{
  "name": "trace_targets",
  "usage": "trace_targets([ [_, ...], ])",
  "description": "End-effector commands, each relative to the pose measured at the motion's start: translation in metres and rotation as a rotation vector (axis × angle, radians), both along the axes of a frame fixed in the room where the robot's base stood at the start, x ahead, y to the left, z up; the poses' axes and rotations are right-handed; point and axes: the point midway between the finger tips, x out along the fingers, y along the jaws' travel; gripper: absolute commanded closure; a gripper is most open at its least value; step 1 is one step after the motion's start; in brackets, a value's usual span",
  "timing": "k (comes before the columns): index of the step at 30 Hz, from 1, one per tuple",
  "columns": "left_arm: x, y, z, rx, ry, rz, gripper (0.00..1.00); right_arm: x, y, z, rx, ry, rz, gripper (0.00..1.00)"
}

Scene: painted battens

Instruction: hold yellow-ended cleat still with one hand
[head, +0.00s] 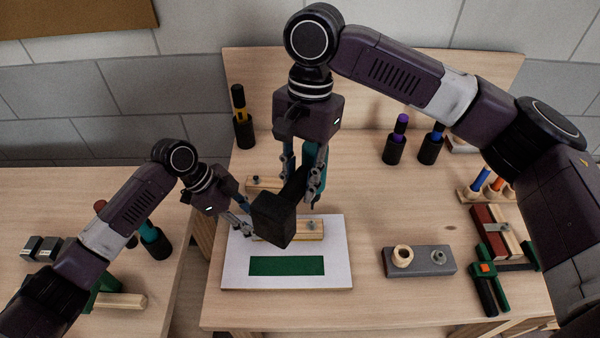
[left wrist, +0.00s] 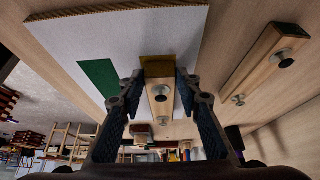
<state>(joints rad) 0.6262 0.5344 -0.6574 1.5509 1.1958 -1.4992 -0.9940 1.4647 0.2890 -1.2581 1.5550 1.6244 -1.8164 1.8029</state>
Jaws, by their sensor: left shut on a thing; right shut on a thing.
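The yellow-ended cleat (left wrist: 158,92) is a pale wooden batten with a yellow end and a metal screw head, lying on the white board. In the head view the cleat (head: 311,236) is partly hidden by a black block-headed tool, which looks like a mallet (head: 273,220). My left gripper (left wrist: 158,88) is shut on the cleat, one finger on each side. In the head view my left gripper (head: 246,232) is at the cleat's left end. My right gripper (head: 304,190) is shut on the mallet's dark handle, its head in front of the cleat.
The white board (head: 235,255) bears a green rectangle (head: 286,266). Another batten (head: 262,184) with screws lies behind it. To the right are a grey block (head: 425,262) with round fittings and a green clamp (head: 487,281). Dark holders stand at the back. A gap separates the side table (head: 160,190).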

Motion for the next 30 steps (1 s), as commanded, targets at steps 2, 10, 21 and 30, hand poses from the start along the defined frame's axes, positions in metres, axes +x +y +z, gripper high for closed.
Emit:
trace_targets([
  [2, 0.000, 0.000, 0.000, 0.000, 0.000, 0.000, 0.90, 0.000, 0.001, -0.004, 0.002, 0.000, 0.001, 1.00],
  [10, 0.000, 0.000, 0.000, 0.000, 0.000, 0.000, 0.90, 0.000, 0.000, -0.023, 0.002, 0.000, 0.001, 1.00],
  [21, 0.000, 0.000, 0.000, 0.000, 0.000, 0.000, 0.90, 0.000, 0.000, -0.044, 0.002, -0.001, 0.001, 1.00],
  [30, 0.000, 0.000, 0.000, 0.000, 0.000, 0.000, 0.90, 0.000, 0.000, -0.047, 0.003, -0.002, 0.001, 1.00],
])
